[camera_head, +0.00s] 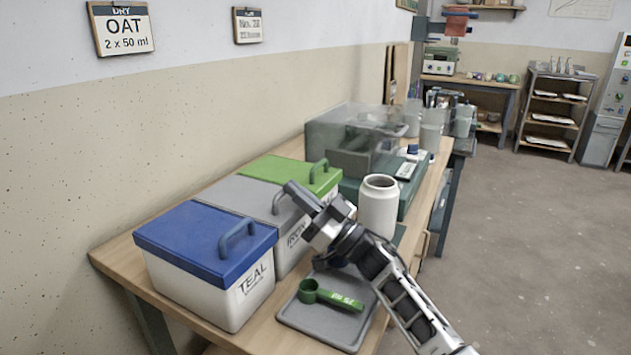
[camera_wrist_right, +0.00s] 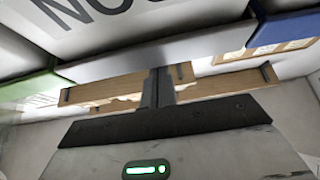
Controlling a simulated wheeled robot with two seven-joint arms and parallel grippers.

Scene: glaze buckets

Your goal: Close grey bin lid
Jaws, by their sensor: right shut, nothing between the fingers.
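The grey bin stands between two other bins, its white front (camera_head: 290,245) partly hidden by my right arm. Its grey lid (camera_head: 235,194) lies flat across the top, about level with the lids beside it; I cannot tell whether it is fully seated. The lid's grey arched handle (camera_head: 277,203) is at the front edge. My right gripper (camera_head: 290,187) is shut and empty, its tips close by the handle; contact is unclear. In the right wrist view, the shut fingers (camera_wrist_right: 157,84) show below the grey lid edge (camera_wrist_right: 130,62) and the upside-down label (camera_wrist_right: 90,20). My left gripper is out of view.
A blue-lidded bin (camera_head: 208,240) stands at the front and a green-lidded bin (camera_head: 285,172) behind. A white jar (camera_head: 378,205) is right of my gripper. A green scoop (camera_head: 328,296) lies on a grey tray (camera_head: 316,330). A clear box (camera_head: 340,125) stands at the back.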

